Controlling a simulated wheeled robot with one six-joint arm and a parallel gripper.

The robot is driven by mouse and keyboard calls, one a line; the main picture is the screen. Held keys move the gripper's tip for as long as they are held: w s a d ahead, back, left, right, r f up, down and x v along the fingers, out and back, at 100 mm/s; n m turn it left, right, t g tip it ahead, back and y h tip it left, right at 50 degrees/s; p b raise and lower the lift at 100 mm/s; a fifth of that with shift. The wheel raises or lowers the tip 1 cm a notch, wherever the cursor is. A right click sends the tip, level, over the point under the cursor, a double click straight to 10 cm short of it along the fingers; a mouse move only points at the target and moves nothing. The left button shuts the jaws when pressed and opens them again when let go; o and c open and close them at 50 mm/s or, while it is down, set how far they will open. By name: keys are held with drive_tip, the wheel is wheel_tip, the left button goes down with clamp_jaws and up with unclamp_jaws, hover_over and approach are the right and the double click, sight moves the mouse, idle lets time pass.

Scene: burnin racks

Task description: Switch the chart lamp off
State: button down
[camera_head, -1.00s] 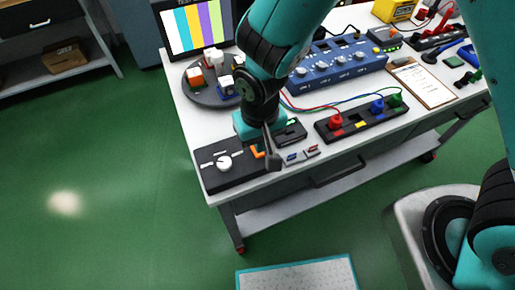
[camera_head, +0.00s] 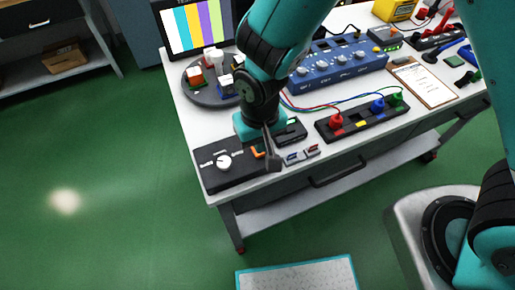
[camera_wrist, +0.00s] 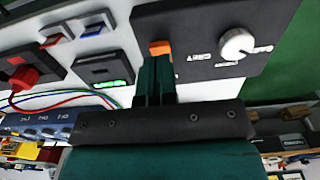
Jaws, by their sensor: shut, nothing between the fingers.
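A black control panel (camera_head: 232,174) lies at the near left corner of the white bench. It carries a white knob (camera_wrist: 237,45) and an orange switch (camera_wrist: 160,47), with small white lettering that I cannot read surely. My gripper (camera_wrist: 155,68) points at the orange switch, its fingers shut together and empty. The fingertips appear at or just short of the switch; I cannot tell whether they touch. In the head view the orange switch (camera_head: 258,152) shows beside my gripper, partly hidden. A screen with coloured bars (camera_head: 195,27) is lit behind; I cannot identify a separate lamp.
A round dark tray (camera_head: 205,93) with small blocks stands behind the panel. A blue instrument (camera_head: 343,67), a black strip with coloured plugs (camera_head: 362,121) and a clipboard (camera_head: 424,84) fill the bench to the right. The green floor (camera_head: 120,190) at left is clear.

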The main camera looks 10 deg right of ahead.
drive_tip(key=shift+f+b, duration=0.75)
drive_tip(key=shift+f, duration=0.4)
drive_tip(key=shift+r, duration=0.1)
idle(0.3)
drive_tip(key=shift+r+p, duration=3)
drive_tip(key=shift+r, duration=0.45)
